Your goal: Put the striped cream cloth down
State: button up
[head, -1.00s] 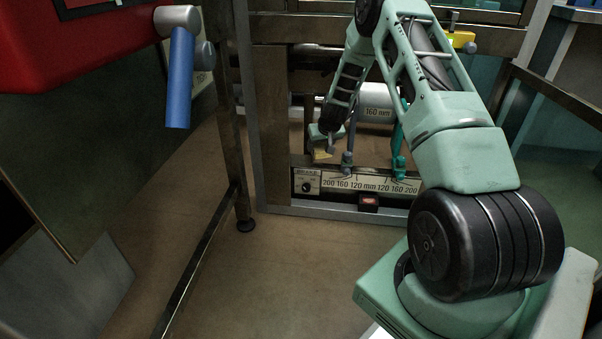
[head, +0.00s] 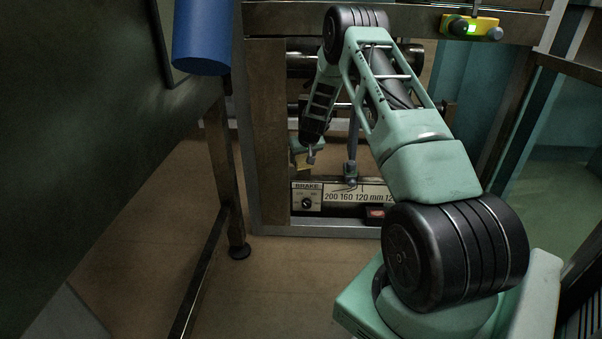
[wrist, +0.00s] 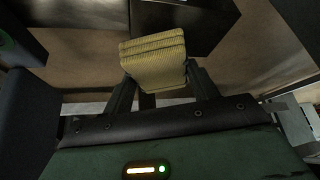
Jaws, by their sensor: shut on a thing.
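The striped cream cloth (wrist: 153,60) shows in the wrist view as a folded, yellowish pad with ribbed edges. My gripper (wrist: 160,86) is shut on it, with one finger on each side. The cloth is held in the air, with brown floor and dark parts behind it. In the head view my gripper (head: 307,153) is small and low, in front of the metal frame, left of the upright grey rod. Only a small yellowish bit of the cloth (head: 303,162) shows there.
A BRAKE panel (head: 307,199) and a numbered millimetre scale (head: 354,195) run along the frame below my gripper. A blue cylinder (head: 202,40) hangs at upper left. A metal leg (head: 228,180) stands left of the frame. Brown floor (head: 285,285) is clear in front.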

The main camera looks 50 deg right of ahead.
notch_tip(320, 180, down, 5)
jog(key=shift+r+b, duration=0.2)
jog(key=shift+b, duration=1)
jog(key=shift+r, duration=0.15)
jog(key=o, duration=0.9)
